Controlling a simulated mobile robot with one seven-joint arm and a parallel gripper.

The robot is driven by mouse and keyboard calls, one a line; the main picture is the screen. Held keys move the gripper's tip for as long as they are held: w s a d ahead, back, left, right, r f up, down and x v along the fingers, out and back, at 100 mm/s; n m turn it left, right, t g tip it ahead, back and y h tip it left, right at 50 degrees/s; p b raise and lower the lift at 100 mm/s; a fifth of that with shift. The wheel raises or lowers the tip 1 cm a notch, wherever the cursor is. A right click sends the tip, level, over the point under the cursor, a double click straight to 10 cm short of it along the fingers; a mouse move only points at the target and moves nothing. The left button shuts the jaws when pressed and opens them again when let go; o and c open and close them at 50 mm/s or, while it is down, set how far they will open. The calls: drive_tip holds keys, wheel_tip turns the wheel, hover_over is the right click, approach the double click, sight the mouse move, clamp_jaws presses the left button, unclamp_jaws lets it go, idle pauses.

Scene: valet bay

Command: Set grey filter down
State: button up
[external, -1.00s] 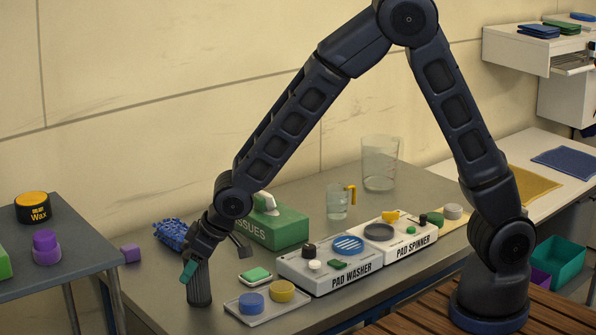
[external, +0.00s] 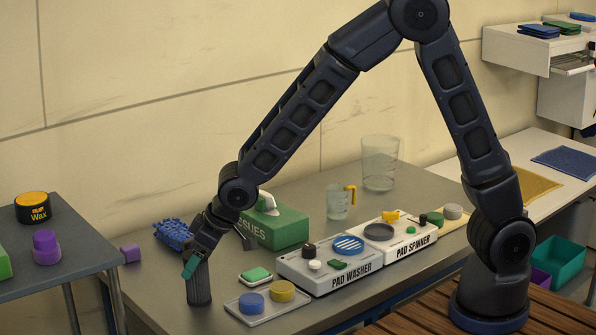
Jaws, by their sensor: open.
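The grey filter (external: 200,287) is a dark grey ribbed cylinder. It stands upright on the grey table near the front left edge, left of the small tray. My gripper (external: 197,266) points down at the filter's top, with a teal finger pad showing on its left side. The jaws are open, and the wrist partly hides the upper end of the filter. I cannot tell whether a finger still touches it.
A tray (external: 238,312) with blue and yellow discs lies right of the filter. A green sponge (external: 256,274), pad washer (external: 330,286), tissue box (external: 282,231) and blue scrubber (external: 172,234) stand nearby. A side table (external: 60,265) is at left.

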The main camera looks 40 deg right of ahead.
drive_tip(key=v, duration=1)
drive_tip(key=d+r+m+h, duration=0.1)
drive_tip(key=d+r, duration=0.3)
drive_tip(key=d, duration=0.5)
drive_tip(key=d+r+m, duration=0.2)
drive_tip(key=d+r, duration=0.1)
drive_tip(key=d, duration=0.7)
drive_tip(key=d+r+m+h, duration=0.1)
drive_tip(key=d+r, duration=0.3)
drive_tip(key=d, duration=0.5)
drive_tip(key=s+d+r+m+h, duration=0.1)
drive_tip(key=s+d+m, duration=0.1)
drive_tip(key=s+d, duration=0.6)
drive_tip(key=s+d+r+m, duration=0.2)
drive_tip(key=s+d, duration=0.6)
drive_tip(key=d, duration=0.2)
drive_tip(key=shift+d+r+h, duration=0.3)
drive_tip(key=shift+d+h, duration=0.05)
drive_tip(key=shift+h, duration=0.05)
